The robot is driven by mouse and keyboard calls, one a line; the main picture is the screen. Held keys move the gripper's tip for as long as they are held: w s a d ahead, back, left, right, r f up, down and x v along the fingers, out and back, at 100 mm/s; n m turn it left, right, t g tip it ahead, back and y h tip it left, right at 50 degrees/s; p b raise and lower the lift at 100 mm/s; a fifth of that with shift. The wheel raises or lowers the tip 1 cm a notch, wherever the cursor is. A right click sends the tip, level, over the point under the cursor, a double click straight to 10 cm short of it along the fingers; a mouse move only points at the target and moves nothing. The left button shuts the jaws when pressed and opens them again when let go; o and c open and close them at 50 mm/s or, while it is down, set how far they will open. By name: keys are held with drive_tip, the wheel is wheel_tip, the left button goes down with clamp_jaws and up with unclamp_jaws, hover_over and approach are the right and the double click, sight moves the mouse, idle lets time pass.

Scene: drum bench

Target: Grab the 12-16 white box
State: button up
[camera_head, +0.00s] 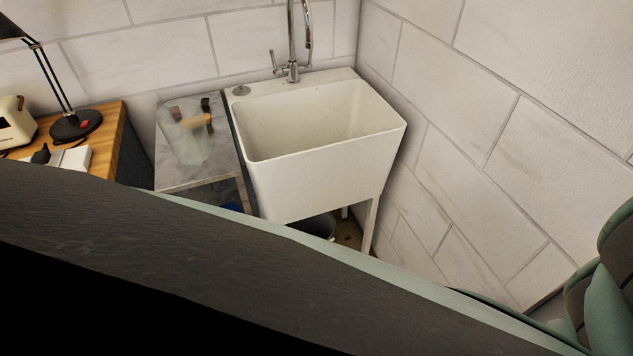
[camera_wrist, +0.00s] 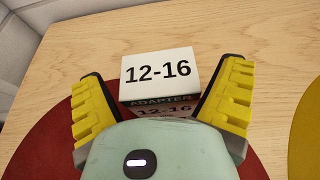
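The white box marked 12-16 (camera_wrist: 158,72) shows in the wrist view on a light wooden surface, at the back edge of a dark red round patch. A dark front face with the word ADAPTER shows below its white top. My gripper (camera_wrist: 165,95) is open, with one yellow-padded finger to the left of the box and one to the right. The box's near part lies between the fingers, with a gap on the left and little or none visible on the right. The box is not visible in the head view.
A yellow round patch (camera_wrist: 309,122) lies at the right of the wrist view. In the head view, a white sink (camera_head: 325,160) stands in the corner. A small marble-topped table (camera_head: 181,174) and a wooden desk with a black lamp (camera_head: 75,124) stand left of it.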

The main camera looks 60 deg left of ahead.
drive_tip(key=c, duration=1.1)
drive_tip(key=shift+r, duration=0.1)
